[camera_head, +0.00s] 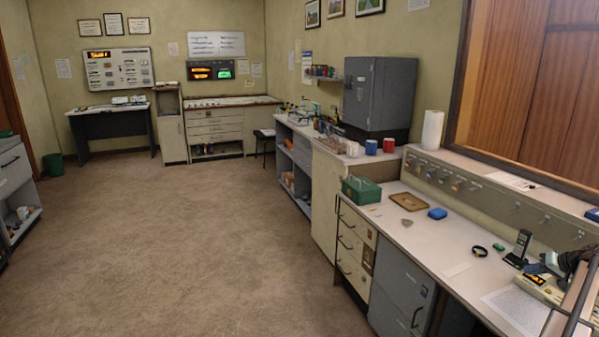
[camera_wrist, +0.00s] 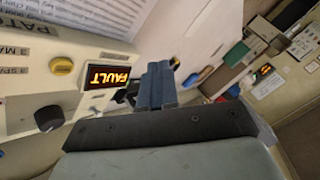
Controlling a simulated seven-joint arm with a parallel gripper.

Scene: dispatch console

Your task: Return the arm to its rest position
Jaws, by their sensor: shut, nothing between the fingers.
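My gripper (camera_wrist: 157,84) shows in the wrist view with its two blue-grey fingers together and nothing between them. It is close to a pale console unit (camera_wrist: 78,62) that has an orange lit FAULT display (camera_wrist: 108,77) and a black knob (camera_wrist: 48,118). I cannot tell whether the fingertips touch anything. In the head view the same orange-lit unit (camera_head: 541,285) sits on the desk at the lower right, where dark and grey parts at the picture edge partly cover it.
A window ledge with hooks runs behind. The floor to the left is clear.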

